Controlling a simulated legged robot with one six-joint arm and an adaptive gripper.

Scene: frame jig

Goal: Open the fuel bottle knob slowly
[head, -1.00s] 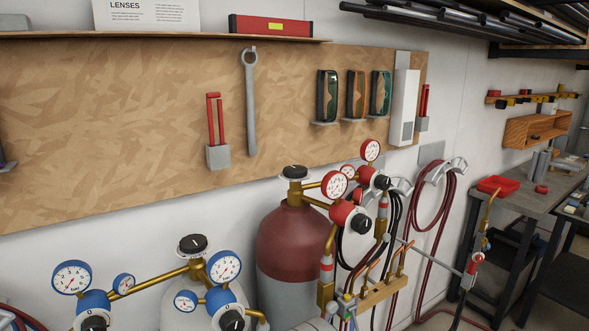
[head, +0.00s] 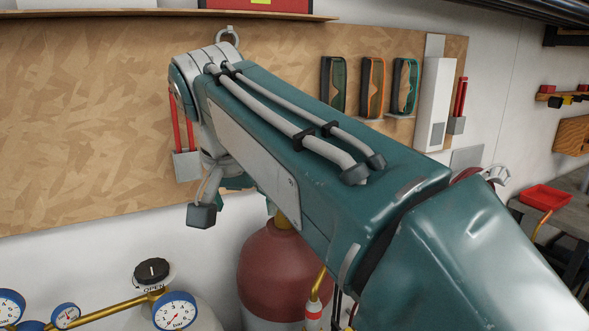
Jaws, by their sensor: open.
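The dark red bottle (head: 272,262), which looks like the fuel bottle, stands below the board at the lower middle. A bit of its brass neck shows at the top. Its black knob and most of its gauges are hidden behind my arm. A grey-white bottle (head: 200,318) stands to its left, with a black knob (head: 152,271) on top marked OPEN and blue-rimmed gauges. My arm reaches from the lower right to the upper left, and its wrist bends down above and left of the red bottle.
A wooden board (head: 80,120) on the wall holds red-handled tools and several goggles (head: 373,85). A red tray (head: 545,197) sits on a workbench at the right. Brass pipes and gauges (head: 175,309) crowd the lower left. Bare white wall shows between board and bottles.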

